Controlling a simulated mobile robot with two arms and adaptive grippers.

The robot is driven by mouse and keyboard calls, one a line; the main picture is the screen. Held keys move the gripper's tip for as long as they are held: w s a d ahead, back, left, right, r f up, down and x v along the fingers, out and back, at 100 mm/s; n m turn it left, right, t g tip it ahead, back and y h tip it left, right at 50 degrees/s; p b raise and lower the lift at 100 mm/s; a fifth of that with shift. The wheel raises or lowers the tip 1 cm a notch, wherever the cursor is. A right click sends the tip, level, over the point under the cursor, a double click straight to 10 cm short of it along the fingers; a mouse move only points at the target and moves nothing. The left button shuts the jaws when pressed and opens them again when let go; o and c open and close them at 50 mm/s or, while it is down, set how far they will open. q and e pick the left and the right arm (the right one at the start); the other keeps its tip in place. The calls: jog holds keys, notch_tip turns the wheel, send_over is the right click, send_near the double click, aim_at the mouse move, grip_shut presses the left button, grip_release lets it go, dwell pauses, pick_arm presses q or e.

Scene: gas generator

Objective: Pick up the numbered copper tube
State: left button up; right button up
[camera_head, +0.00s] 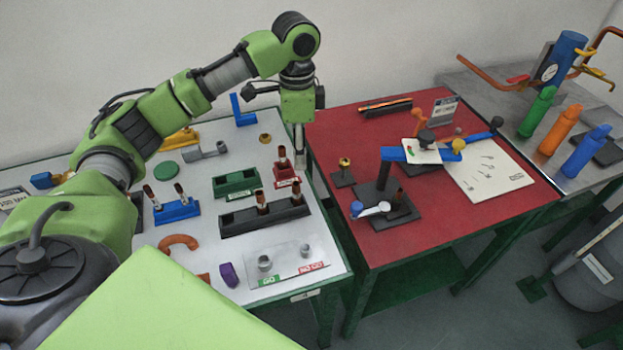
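Several short copper tubes stand upright on the white table at left. One copper tube (282,155) is in a red holder (287,177). Two more, a left tube (262,196) and a right tube (297,189), stand in a long black holder (240,222). Two others stand in a blue holder (178,211). Any numbers on the tubes are too small to read. My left gripper (300,160) points down just right of the red holder's tube in the picture. Whether its fingers are apart is unclear, and I see no tube in it. My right gripper is out of view.
A green holder (236,182) sits beside the red one. A clear GO/NO GO gauge plate (288,262) lies at the front. A red table (440,225) with a blue-armed fixture stands to the right. Orange, green and blue bottles stand farther right.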

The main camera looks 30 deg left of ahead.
aim_at(296, 184)
pick_arm(q)
jog(key=f, duration=0.2)
jog(key=s+f, duration=0.2)
jog(key=f, duration=0.1)
jog(key=shift+a+f+p, duration=0.1)
jog(key=shift+f+p, duration=0.2)
jog(key=shift+p, duration=0.1)
jog(key=shift+w+f, duration=0.25)
jog(key=shift+f, duration=0.25)
jog(key=shift+w+f, duration=0.2)
jog(key=shift+f, duration=0.25)
jog(key=shift+s+a+f+p, duration=0.15)
jog(key=shift+f+p, duration=0.2)
jog(key=shift+f, duration=0.3)
notch_tip(296, 184, down, 2)
jog(key=shift+s+f+p, duration=0.1)
jog(key=shift+f+p, duration=0.15)
jog(key=shift+p, duration=0.1)
jog(key=shift+a+f, duration=0.1)
jog(key=shift+f, duration=0.6)
jog(key=c, duration=0.9)
jog(key=shift+r, duration=0.1)
grip_shut()
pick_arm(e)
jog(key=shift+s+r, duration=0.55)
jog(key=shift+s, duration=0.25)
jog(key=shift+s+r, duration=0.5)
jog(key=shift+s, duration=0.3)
